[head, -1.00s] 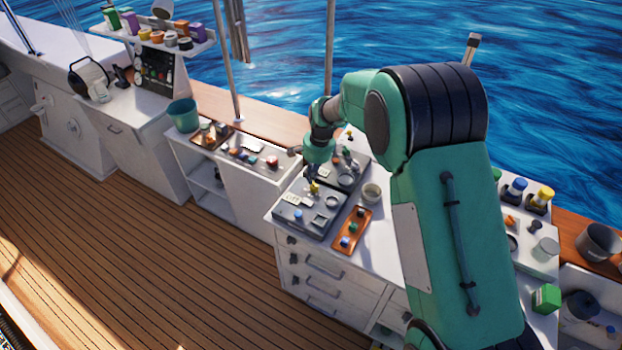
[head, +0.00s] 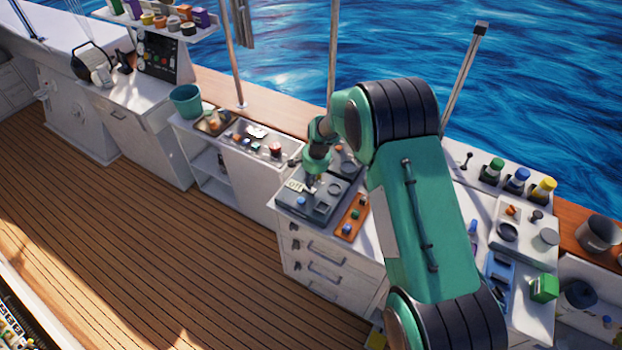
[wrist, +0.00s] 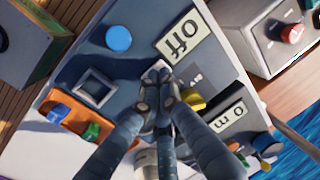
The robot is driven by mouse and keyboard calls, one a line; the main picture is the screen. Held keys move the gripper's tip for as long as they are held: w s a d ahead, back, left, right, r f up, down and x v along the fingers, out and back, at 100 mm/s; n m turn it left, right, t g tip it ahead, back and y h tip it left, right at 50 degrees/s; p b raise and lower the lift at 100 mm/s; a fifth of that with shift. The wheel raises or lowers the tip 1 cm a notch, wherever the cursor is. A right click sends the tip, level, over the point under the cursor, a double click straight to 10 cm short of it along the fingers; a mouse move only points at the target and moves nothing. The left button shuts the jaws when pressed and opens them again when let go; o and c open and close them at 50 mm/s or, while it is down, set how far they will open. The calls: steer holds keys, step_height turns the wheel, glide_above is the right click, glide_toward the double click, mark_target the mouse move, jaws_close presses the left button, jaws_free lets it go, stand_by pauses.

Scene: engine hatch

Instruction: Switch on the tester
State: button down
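The tester appears to be the grey panel (head: 322,212) on the white drawer cabinet. In the wrist view the panel (wrist: 75,70) carries a blue round button (wrist: 119,38), a square frame (wrist: 96,87), an upside-down "Off" plate (wrist: 182,37) and a second plate (wrist: 222,117), hard to read. A small yellow part (wrist: 194,101) sits between the plates. My gripper (wrist: 158,92) is over the panel beside the yellow part, its fingertips close together. A pale piece (wrist: 158,68) shows just beyond the tips; I cannot tell whether they touch it. In the head view my gripper (head: 311,182) is small.
An orange tray (head: 341,234) with coloured knobs lies right of the panel. A neighbouring unit with a red knob (wrist: 291,33) stands close by. A teal bucket (head: 186,100) stands on the left counter. Wooden deck floor (head: 140,240) is clear.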

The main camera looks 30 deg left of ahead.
steer(key=shift+f, duration=0.25)
steer(key=shift+a+f, duration=0.1)
stand_by(0.3)
